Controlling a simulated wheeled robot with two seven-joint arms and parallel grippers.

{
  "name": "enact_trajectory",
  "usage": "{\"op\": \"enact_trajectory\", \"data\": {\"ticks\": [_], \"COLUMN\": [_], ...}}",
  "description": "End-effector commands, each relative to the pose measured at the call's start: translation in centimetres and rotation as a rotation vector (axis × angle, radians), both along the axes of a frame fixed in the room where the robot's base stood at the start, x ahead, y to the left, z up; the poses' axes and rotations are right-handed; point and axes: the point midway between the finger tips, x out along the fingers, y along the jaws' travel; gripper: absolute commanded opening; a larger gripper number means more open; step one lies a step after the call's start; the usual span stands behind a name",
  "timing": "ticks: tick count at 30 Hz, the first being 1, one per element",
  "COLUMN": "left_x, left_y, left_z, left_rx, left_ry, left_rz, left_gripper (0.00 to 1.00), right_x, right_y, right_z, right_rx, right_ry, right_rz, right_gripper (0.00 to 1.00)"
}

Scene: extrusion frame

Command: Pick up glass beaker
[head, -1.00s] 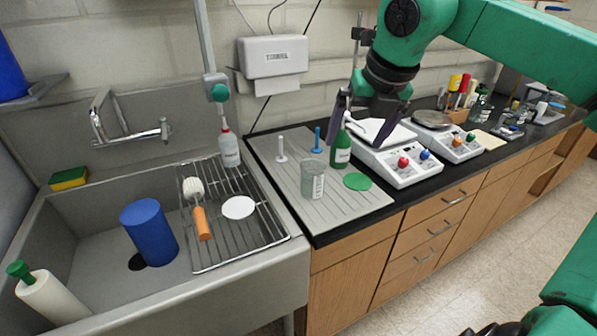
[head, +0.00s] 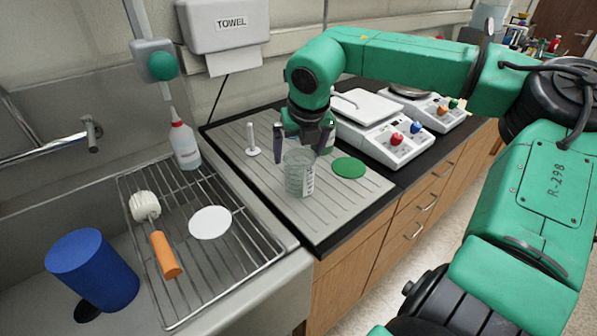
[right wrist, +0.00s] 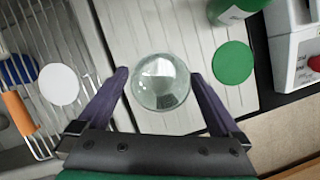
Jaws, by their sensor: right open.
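The clear glass beaker (head: 300,178) stands upright on the grey ribbed drainboard, with markings on its side. My open right gripper (head: 301,152) points down above it, with its dark fingers on either side of the rim. In the right wrist view, the beaker (right wrist: 160,84) lies between the fingertips of the right gripper (right wrist: 159,77), with a narrow gap at each side. Whether the fingers reach below the rim is hard to tell. My left gripper is not in view.
A green bottle (right wrist: 238,8) stands close behind the beaker. A green disc (head: 348,168) lies to its right, a white peg (head: 252,140) stands to its left. A balance (head: 385,128) is at the right. The sink rack (head: 245,240) holds a brush and white disc.

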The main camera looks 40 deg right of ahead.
Motion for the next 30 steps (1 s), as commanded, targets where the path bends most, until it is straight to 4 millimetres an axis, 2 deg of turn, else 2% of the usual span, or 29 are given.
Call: {"op": "enact_trajectory", "data": {"ticks": [4, 7, 14, 15, 17, 18, 20, 21, 30], "left_x": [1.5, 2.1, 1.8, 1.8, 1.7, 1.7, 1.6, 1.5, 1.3], "left_y": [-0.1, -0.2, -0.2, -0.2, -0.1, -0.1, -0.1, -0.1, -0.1], "left_z": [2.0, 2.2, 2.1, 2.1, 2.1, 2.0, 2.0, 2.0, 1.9], "left_rx": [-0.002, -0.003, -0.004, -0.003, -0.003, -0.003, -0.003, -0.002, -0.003], "left_ry": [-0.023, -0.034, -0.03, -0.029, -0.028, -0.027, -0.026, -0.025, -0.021], "left_rz": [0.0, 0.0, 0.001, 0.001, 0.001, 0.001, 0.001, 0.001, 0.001], "left_gripper": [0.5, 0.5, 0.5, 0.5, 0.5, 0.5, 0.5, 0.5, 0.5], "right_x": [0.3, 0.9, 1.2, 1.2, 1.2, 1.2, 1.2, 1.2, 1.3], "right_y": [-0.3, -0.6, -0.7, -0.7, -0.7, -0.7, -0.7, -0.7, -0.7], "right_z": [-2.2, -4.0, -4.8, -4.8, -4.7, -4.7, -4.7, -4.7, -4.3], "right_rx": [0.005, 0.002, 0.002, 0.002, 0.002, 0.002, 0.002, 0.002, 0.002], "right_ry": [0.007, 0.004, -0.001, -0.001, -0.001, -0.001, -0.001, -0.002, -0.003], "right_rz": [0.001, -0.001, 0.0, 0.0, 0.0, 0.0, 0.0, 0.0, 0.0], "right_gripper": [1.0, 1.0, 1.0, 0.96, 0.73, 0.58, 0.35, 0.27, 0.27]}}
